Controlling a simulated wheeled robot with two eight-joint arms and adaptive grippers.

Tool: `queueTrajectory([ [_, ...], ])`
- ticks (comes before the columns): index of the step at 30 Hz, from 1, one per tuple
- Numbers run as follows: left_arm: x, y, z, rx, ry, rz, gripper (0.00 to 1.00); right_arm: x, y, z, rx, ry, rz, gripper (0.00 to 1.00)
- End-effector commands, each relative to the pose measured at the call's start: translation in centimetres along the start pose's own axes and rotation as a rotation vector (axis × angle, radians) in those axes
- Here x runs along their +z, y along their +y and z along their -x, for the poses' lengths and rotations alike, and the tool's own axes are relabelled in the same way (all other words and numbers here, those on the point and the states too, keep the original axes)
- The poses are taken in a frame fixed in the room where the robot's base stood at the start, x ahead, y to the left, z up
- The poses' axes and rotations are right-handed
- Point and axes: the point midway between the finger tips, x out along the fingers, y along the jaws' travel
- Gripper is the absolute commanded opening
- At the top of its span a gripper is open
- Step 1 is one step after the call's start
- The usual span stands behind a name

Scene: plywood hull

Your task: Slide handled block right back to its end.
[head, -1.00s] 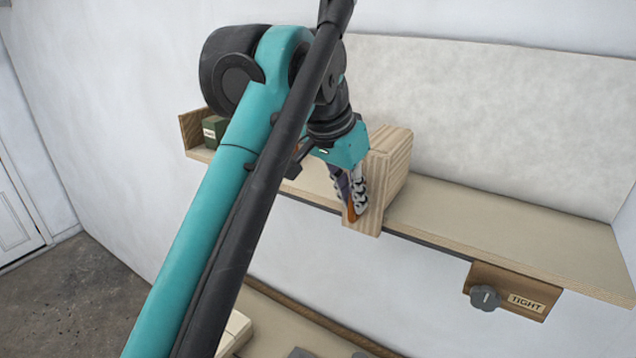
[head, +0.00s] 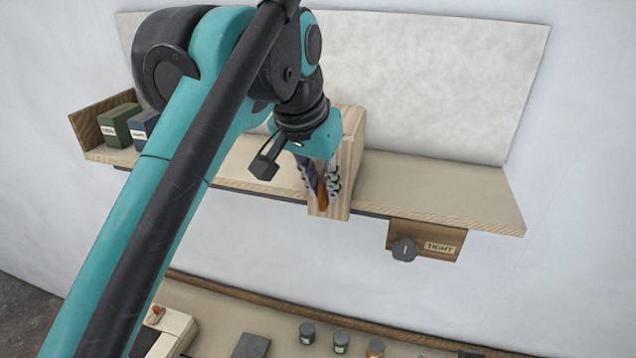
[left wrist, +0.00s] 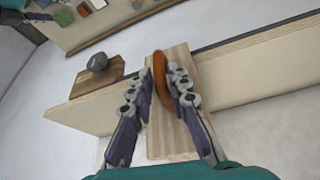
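The handled block (head: 346,165) is a tall pale wooden block on the wall shelf, right of the shelf's middle. Its orange handle (head: 322,192) is on the front face. My left gripper (head: 321,186) reaches down in front of the block, with one finger on each side of the handle. The left forearm hides part of the shelf's left half.
The shelf (head: 430,190) is clear right of the block. A wooden piece with a grey knob (head: 404,250) and a "TIGHT" label hangs under its front edge. Green (head: 120,124) and blue (head: 144,126) boxes stand at the left end. Small jars (head: 341,342) stand on a lower bench.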

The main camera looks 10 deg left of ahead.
Motion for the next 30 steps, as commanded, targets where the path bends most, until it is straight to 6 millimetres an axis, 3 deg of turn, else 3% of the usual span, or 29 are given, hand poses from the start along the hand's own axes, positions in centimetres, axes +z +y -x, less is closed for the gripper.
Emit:
queueTrajectory([
  [10, 0.0, 0.0, 0.1, 0.0, -0.001, 0.002, 0.33, 0.0, 0.0, 0.0, 0.0, 0.0, 0.0, 0.67],
  [14, 0.0, 0.0, 1.0, -0.001, -0.001, 0.002, 0.33, 0.0, 0.0, 0.0, 0.0, 0.0, 0.0, 0.67],
  [24, -0.2, 0.2, 7.9, -0.001, -0.001, 0.001, 0.33, 0.0, 0.0, 0.0, 0.0, 0.0, 0.0, 0.67],
  [30, -0.2, 0.2, 10.7, -0.001, -0.001, 0.0, 0.33, 0.0, 0.0, 0.0, 0.0, 0.0, 0.0, 0.67],
])
